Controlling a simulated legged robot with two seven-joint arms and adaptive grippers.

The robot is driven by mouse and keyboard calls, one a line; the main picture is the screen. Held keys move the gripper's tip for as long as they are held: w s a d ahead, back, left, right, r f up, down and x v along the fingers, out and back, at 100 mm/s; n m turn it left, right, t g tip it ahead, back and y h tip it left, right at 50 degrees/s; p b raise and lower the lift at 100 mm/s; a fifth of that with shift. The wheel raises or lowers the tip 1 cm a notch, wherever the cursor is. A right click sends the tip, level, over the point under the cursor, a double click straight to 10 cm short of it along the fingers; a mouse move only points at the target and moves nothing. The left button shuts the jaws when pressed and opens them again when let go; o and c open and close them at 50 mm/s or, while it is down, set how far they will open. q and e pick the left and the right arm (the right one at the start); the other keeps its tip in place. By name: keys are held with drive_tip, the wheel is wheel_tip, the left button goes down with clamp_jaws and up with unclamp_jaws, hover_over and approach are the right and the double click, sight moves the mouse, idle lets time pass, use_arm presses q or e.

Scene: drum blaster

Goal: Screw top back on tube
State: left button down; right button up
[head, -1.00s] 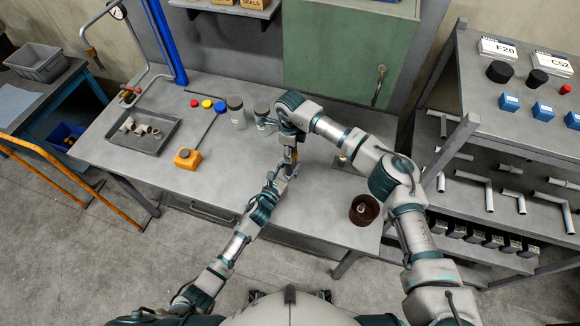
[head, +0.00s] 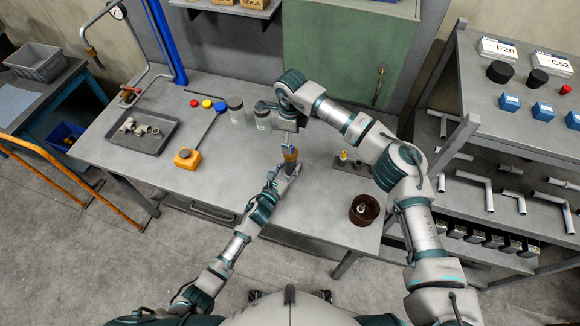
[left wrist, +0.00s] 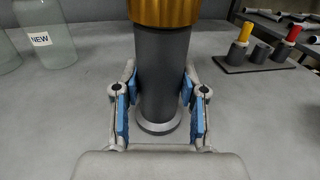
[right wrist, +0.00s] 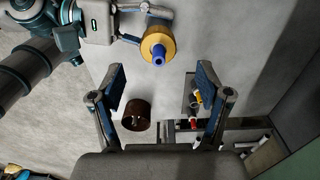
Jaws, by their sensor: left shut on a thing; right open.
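A dark grey tube (left wrist: 160,75) with a gold-yellow top (left wrist: 165,10) on its upper end stands upright on the workbench. My left gripper (left wrist: 160,100) is shut around the tube low down, its blue pads on either side. In the head view the yellow top (head: 289,154) shows just above my left gripper (head: 286,172). My right gripper (head: 286,128) is open and empty above the top. In the right wrist view the top (right wrist: 157,45) has a blue tip and lies just beyond the open fingers (right wrist: 160,88). Whether the top is fully seated cannot be told.
A small rack (left wrist: 255,60) holds yellow-capped and red-capped tubes to the right. A brown bowl (head: 364,209) with something inside sits near the bench's front right. Jars (head: 237,112) stand at the back. A grey tray (head: 142,139) of fittings lies at the left.

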use_arm(q)
drive_tip(key=shift+f, duration=0.1)
use_arm(e)
wheel_tip(320, 180, up, 5)
drive_tip(key=shift+r, duration=0.15)
use_arm(q)
drive_tip(key=c, duration=0.6)
unclamp_jaws()
drive_tip(key=shift+o, duration=0.2)
drive_tip(key=v, duration=1.2)
use_arm(e)
drive_tip(key=shift+a, duration=0.1)
